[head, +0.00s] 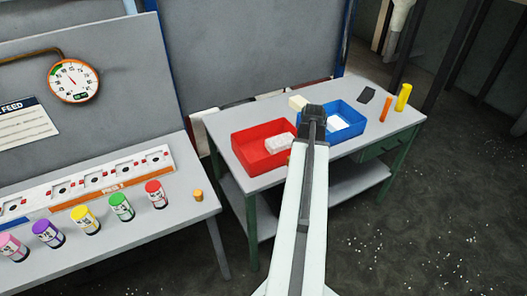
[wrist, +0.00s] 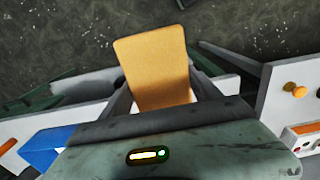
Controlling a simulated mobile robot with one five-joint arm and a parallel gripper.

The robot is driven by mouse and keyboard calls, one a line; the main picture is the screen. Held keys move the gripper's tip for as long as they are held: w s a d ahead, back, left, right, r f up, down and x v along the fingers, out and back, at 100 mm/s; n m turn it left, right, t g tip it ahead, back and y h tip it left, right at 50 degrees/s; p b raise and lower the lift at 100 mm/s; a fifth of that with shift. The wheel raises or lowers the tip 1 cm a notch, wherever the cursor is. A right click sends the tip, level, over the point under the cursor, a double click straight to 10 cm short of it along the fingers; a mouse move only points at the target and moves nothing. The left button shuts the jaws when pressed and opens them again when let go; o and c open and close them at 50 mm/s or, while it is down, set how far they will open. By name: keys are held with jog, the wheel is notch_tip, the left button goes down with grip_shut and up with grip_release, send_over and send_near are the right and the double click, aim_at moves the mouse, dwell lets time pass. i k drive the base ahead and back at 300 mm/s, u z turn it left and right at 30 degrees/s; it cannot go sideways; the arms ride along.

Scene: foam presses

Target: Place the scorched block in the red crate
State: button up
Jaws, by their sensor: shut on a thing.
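My gripper (wrist: 163,95) is shut on the scorched block (wrist: 156,65), a tan-orange block that stands out between the two fingers in the wrist view. In the head view my arm hides most of the gripper and block; a small orange-brown bit (head: 289,157) shows at the arm's left edge and may be part of it. The red crate (head: 243,143) stands on the right-hand table, left of my arm, with white foam (head: 281,143) inside. The red crate is not visible in the wrist view.
A blue crate (head: 352,108) with white pieces stands right of the red one. A cream block (head: 298,103) shows behind them. Orange (head: 386,109) and yellow (head: 403,97) cylinders stand at the table's right. Coloured cans line the left bench (head: 170,226); a gap separates both surfaces.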

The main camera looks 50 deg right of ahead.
aim_at(255, 156)
jog(key=i, duration=0.95)
jog(key=z, duration=0.05)
